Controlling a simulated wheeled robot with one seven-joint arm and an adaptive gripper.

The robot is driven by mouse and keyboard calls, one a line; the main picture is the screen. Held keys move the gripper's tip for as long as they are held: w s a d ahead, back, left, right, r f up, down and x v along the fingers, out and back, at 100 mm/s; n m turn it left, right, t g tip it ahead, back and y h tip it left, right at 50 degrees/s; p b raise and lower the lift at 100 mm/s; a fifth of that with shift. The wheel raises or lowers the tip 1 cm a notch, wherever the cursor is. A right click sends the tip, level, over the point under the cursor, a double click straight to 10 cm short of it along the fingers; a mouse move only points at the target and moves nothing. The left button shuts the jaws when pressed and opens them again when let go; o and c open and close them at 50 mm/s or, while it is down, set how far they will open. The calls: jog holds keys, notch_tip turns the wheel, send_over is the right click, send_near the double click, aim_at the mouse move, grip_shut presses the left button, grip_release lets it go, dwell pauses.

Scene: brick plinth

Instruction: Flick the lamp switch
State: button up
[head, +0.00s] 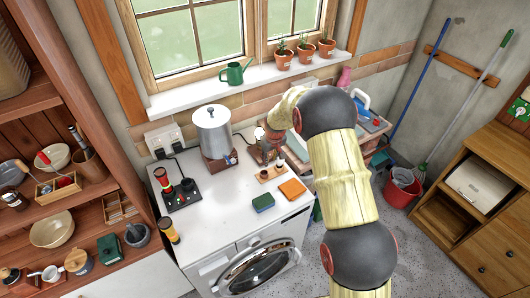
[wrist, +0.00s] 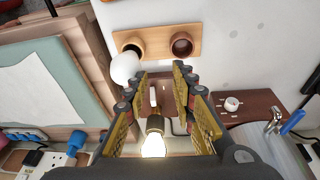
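My gripper (wrist: 163,78) points down at the white worktop (wrist: 255,40). Its two fingers stand apart, and I see nothing gripped between them. A lit bulb (wrist: 153,146) in a brass-coloured holder (wrist: 155,124) shows between the finger bases in the wrist view. A pale, thin part shows in the gap between the fingers, too small to tell whether it is the lamp switch.
A wooden board (wrist: 203,38) with a white unlit bulb (wrist: 125,67) and an empty brown socket (wrist: 182,45) lies close by. A metal pot (head: 213,130), an orange cloth (head: 292,189) and a green sponge (head: 263,202) are on the worktop.

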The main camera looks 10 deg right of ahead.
jog(key=w+r+t, duration=0.2)
jog(key=w+r, duration=0.1)
jog(key=w, duration=0.1)
jog(key=shift+n, duration=0.5)
jog(key=x, duration=0.7)
jog(key=shift+w+f, duration=0.25)
jog(key=shift+w, duration=0.1)
jog(key=c, duration=0.4)
grip_shut()
